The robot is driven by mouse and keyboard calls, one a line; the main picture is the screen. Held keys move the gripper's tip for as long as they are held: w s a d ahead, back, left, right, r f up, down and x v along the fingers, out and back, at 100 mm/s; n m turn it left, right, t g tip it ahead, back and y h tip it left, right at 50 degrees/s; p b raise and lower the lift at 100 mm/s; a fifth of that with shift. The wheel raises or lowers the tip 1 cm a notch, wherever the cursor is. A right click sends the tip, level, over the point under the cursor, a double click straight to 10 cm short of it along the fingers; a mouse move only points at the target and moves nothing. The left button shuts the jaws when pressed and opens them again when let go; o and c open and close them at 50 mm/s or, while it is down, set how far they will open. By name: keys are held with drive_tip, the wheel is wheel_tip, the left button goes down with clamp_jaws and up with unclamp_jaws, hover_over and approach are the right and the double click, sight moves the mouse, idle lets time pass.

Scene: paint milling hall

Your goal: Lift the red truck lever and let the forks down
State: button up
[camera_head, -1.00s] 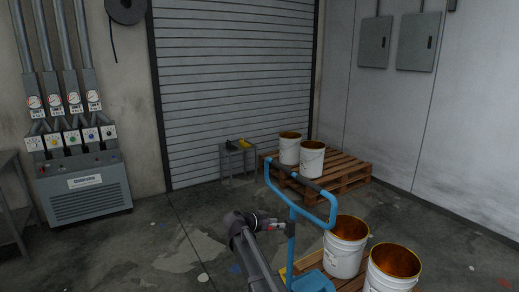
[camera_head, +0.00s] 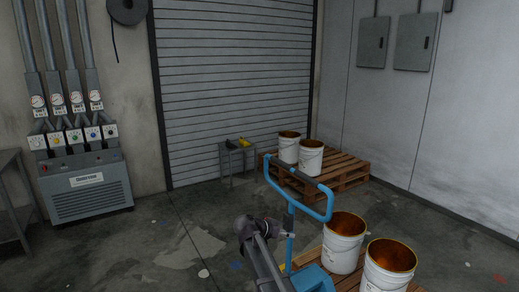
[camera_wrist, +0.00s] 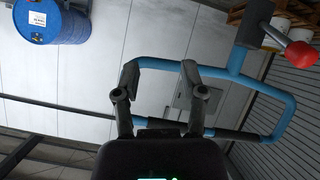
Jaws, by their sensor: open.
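The blue pallet truck handle (camera_head: 328,207) stands upright in the head view, in front of my arm. In the wrist view the handle loop (camera_wrist: 291,112) runs behind and to the right of my fingers. The red lever knob (camera_wrist: 302,55) sits on a grey stem at the upper right of the wrist view, apart from my fingers. My gripper (camera_wrist: 160,74) is open, with nothing between its fingers. In the head view my gripper (camera_head: 288,235) is beside the handle post; whether it touches is unclear. The red lever and the forks cannot be made out in the head view.
White buckets (camera_head: 343,243) stand on a pallet by the truck. More buckets (camera_head: 311,158) stand on a wooden pallet (camera_head: 345,172) behind. A small table (camera_head: 238,154) stands by the shutter. A blue drum (camera_wrist: 45,22) shows in the wrist view.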

drive_tip(key=s+d+f+n+g+y, duration=0.2)
drive_tip(key=s+f+n+y, duration=0.1)
drive_tip(key=s, duration=0.5)
drive_tip(key=s+d+f+n+g+y, duration=0.1)
drive_tip(key=s+d+f+n+y, duration=0.1)
drive_tip(key=s, duration=0.7)
drive_tip(key=s+d+f+n+g+y+b, duration=0.1)
drive_tip(key=s+d+f+n+g+y, duration=0.1)
drive_tip(key=s+f+y, duration=0.3)
drive_tip(key=shift+s+d+f+n+g+y, duration=0.3)
drive_tip(key=shift+s+d+n, duration=0.55)
drive_tip(key=shift+s, duration=1.2)
